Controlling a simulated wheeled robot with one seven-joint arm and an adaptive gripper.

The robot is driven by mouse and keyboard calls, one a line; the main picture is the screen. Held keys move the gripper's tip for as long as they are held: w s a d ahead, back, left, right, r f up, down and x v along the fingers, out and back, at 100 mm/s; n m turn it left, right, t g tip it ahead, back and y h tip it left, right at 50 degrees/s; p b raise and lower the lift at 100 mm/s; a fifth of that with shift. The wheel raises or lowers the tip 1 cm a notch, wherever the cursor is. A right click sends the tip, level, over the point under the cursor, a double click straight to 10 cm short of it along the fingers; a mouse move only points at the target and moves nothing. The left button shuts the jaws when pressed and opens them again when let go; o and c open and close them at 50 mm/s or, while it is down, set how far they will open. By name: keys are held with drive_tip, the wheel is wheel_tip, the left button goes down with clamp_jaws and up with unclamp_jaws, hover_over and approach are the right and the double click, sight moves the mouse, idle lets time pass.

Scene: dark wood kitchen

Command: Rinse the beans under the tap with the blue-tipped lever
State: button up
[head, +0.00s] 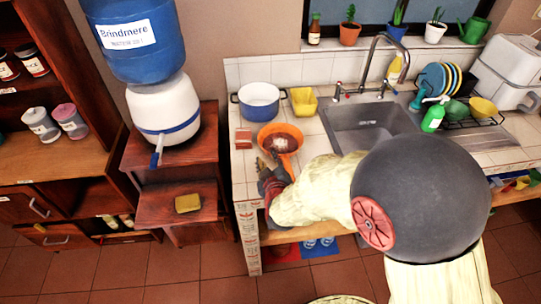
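An orange bowl or strainer (297,133) stands on the tiled counter left of the sink. It holds something brown with a pale patch, perhaps the beans; the details are too small to tell. My gripper (272,166) is at the near side of this bowl, its fingers close to or touching the rim. Whether they close on it I cannot tell. A curved metal faucet (374,52) rises behind the sink (368,124). It has a small lever on each side; the left lever (337,92) looks red-tipped, and the right lever's tip colour is unclear.
A blue and white pot (260,100), a yellow container (304,101) and a small reddish block (243,138) stand near the bowl. A green bottle (433,118) and a dish rack (470,121) are right of the sink. A water dispenser (165,108) with a blue spigot stands left.

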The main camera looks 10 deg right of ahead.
drive_tip(key=s+d+r+m+g+y, duration=0.1)
drive_tip(key=s+d+r+m+g, duration=0.15)
drive_tip(key=s+r, duration=0.55)
drive_tip(key=s+d+r+m+g, duration=0.2)
drive_tip(key=s+d+r+g, duration=0.15)
drive_tip(key=s+r, duration=0.4)
drive_tip(key=s+d+m+g, duration=0.1)
drive_tip(key=s+d, duration=0.1)
drive_tip(key=s, duration=0.4)
drive_tip(key=s+d+r+m+g+h, duration=0.1)
drive_tip(key=s+d, duration=0.2)
drive_tip(key=s, duration=0.4)
drive_tip(key=shift+s+r+m, duration=0.25)
drive_tip(key=shift+r+m, duration=0.05)
drive_tip(key=shift+m, duration=0.05)
drive_tip(key=shift+d, duration=0.15)
